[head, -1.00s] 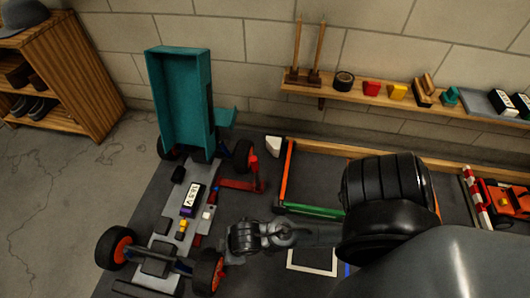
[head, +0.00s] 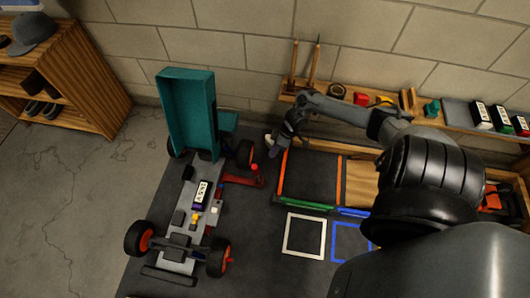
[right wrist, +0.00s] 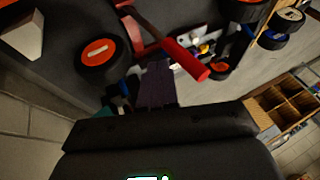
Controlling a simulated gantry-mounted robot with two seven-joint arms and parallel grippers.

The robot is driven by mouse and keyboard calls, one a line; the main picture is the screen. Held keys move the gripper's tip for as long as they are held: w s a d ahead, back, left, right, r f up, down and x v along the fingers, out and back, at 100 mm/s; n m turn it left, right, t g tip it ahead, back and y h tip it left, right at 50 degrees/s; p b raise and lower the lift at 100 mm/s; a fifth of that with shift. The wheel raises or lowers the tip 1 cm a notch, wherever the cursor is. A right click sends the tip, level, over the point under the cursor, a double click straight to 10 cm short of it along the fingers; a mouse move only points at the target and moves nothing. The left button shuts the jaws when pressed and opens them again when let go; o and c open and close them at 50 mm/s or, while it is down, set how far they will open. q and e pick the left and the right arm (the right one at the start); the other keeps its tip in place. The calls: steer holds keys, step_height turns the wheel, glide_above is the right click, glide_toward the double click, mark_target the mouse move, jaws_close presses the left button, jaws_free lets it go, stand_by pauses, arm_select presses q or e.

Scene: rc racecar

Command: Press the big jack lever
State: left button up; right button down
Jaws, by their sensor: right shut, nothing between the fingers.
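The red jack (head: 240,180) sits on the dark mat, to the right of the racecar chassis (head: 184,232). Its lever with a red grip (head: 255,169) sticks up. In the right wrist view the red grip (right wrist: 187,60) lies close to my shut fingertips (right wrist: 156,85), just right of them, with a visible gap. My right gripper (head: 274,152) is shut and empty, above and to the right of the lever in the head view. My left gripper is not in view.
The teal car body (head: 190,115) stands raised behind the chassis, with black wheels around it. A white block (right wrist: 22,35) is near the wall. A compartment tray with an orange divider (head: 283,172) lies right of the jack. A wooden shelf runs along the wall.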

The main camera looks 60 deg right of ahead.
steer(key=d+r, duration=0.4)
steer(key=r, duration=0.1)
steer(key=shift+w+m+t+y+p, duration=0.3)
steer(key=shift+w+m+t+p, duration=0.05)
steer(key=shift+w+m+t, duration=0.05)
steer(key=shift+f, duration=0.15)
steer(key=w+a+f+b, duration=0.3)
steer(key=a+f+b, duration=0.3)
steer(key=a+f, duration=0.2)
steer(key=shift+a+f, duration=0.2)
steer(key=shift+f, duration=0.15)
steer(key=shift+w, duration=0.1)
